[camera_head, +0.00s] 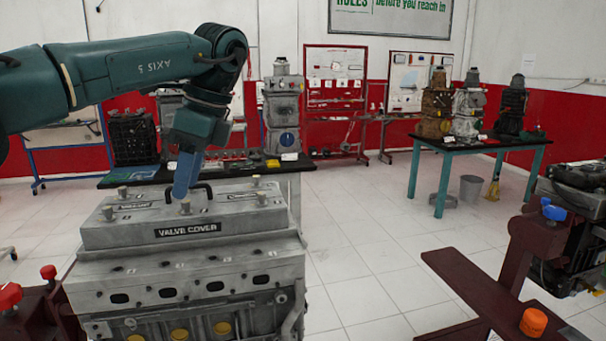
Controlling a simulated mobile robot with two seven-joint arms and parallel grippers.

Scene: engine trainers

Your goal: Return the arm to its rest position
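My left arm (150,65), teal and marked AXIS 5, reaches in from the left and bends down over the engine. My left gripper (184,185) is blue and points down, with its tip just at or above a bolt (186,206) on the valve cover. The fingers overlap in this view, so I cannot tell whether they are open or touching the bolt. The grey valve cover (250,217) lies on the engine block (180,283). A black handle (207,188) shows beside the gripper. My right gripper is not in view.
A black-topped bench (300,164) stands behind the engine. A teal-legged table (480,145) with engine parts is at the back right. Another engine on a dark red stand (470,285) is at the right. The tiled floor (360,235) between is clear.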

